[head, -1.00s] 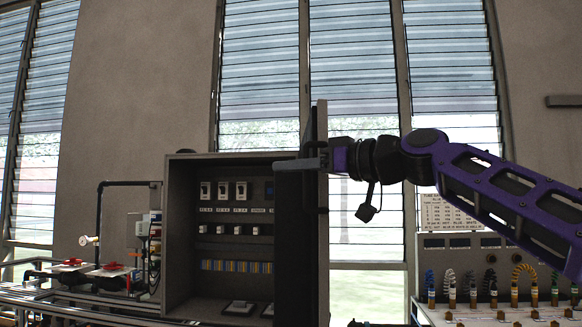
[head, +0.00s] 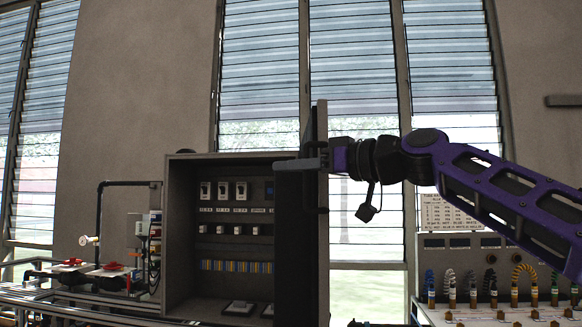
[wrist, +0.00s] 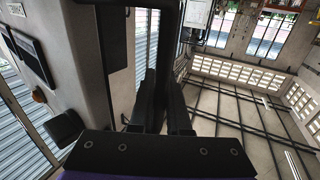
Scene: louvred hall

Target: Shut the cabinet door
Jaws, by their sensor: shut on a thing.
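The grey cabinet (head: 180,235) stands open left of the picture's middle in the head view, with rows of switches and a blue-yellow strip inside. Its door (head: 322,215) is swung out at the right side and seen nearly edge-on. My gripper (head: 302,163) reaches in from the right at the door's upper part. In the wrist view its two dark fingers (wrist: 165,110) are close together on a dark upright bar, which I take to be part of the door (wrist: 170,45). The exact contact is hidden by the fingers.
Left of the cabinet are pipes with red valve handles (head: 72,262). At right, behind and below my arm, is a panel with coloured cable loops (head: 524,270). Louvred windows (head: 260,70) line the back wall.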

